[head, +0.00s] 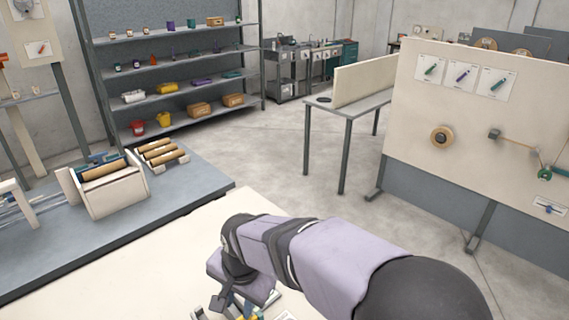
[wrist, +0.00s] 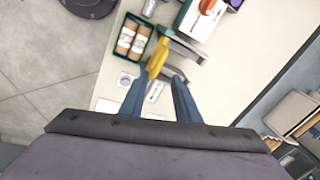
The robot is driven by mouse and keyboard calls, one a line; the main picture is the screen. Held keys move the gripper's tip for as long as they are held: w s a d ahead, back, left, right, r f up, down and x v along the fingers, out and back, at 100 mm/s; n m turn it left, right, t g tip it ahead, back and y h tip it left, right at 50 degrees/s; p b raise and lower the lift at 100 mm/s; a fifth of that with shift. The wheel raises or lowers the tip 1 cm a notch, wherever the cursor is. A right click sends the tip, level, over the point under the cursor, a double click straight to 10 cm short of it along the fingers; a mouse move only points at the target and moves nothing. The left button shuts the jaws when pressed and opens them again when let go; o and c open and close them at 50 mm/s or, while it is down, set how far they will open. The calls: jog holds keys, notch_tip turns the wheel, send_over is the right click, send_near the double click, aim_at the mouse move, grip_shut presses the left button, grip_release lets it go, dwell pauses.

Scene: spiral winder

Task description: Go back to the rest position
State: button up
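My gripper (wrist: 161,84) shows in the wrist view as two blue fingers standing apart, with nothing held between them. It is above a pale worktop (wrist: 107,73). A yellow piece (wrist: 157,58) shows just past the fingertips, and a white card (wrist: 155,91) shows between the fingers; I cannot tell how far below they are. In the head view my arm reaches down over the cream worktop (head: 170,262) at the bottom, and the fingers there are mostly hidden by the wrist and cut off by the frame edge.
A green tray (wrist: 120,50) with brown rolls and a white box with an orange knob (wrist: 207,5) are close by in the wrist view. In the head view a wooden winder (head: 118,195) stands at left, a shelf rack (head: 175,62) behind, a panel board (head: 480,110) at right. The floor between is clear.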

jog(key=s+d+f+n+g+h, duration=0.2)
jog(key=s+d+f+n, duration=0.5)
jog(key=s+d+n, duration=0.3)
jog(key=s+d+r+m, duration=0.1)
jog(key=d+m, duration=0.3)
jog(key=d, duration=1.1)
jog(key=shift+d+m, duration=0.3)
dwell(0.4)
